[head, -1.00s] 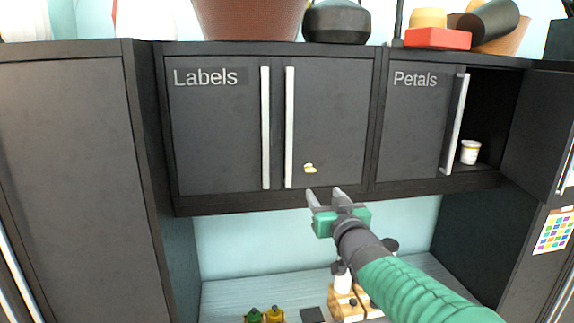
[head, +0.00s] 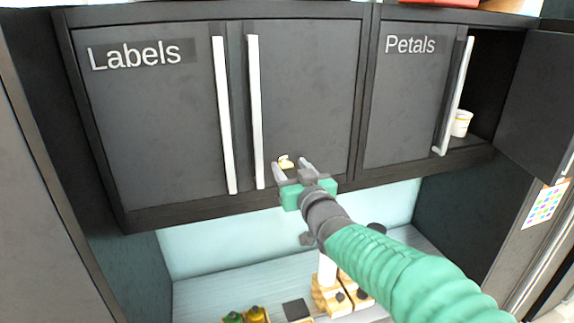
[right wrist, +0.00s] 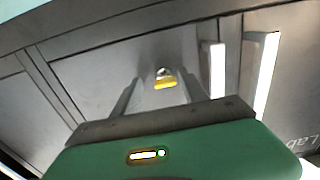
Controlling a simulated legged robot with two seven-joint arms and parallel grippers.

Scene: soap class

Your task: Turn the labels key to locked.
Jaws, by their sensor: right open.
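The Labels cupboard (head: 150,120) has two dark doors with long pale handles, and both doors are shut. A small yellow and silver key (head: 286,162) sits low on its right door. The key also shows in the right wrist view (right wrist: 165,80), between and beyond the fingers. My right gripper (head: 292,168) is open and empty, its fingertips close to the key at the door's lower part. I cannot tell whether a finger touches the key. My left gripper is not in view.
The Petals cupboard (head: 410,110) on the right has its right door (head: 540,105) swung open, with a white cup (head: 461,123) inside. Below are a counter (head: 200,295) with green and yellow bottles (head: 245,315) and wooden equipment (head: 335,297).

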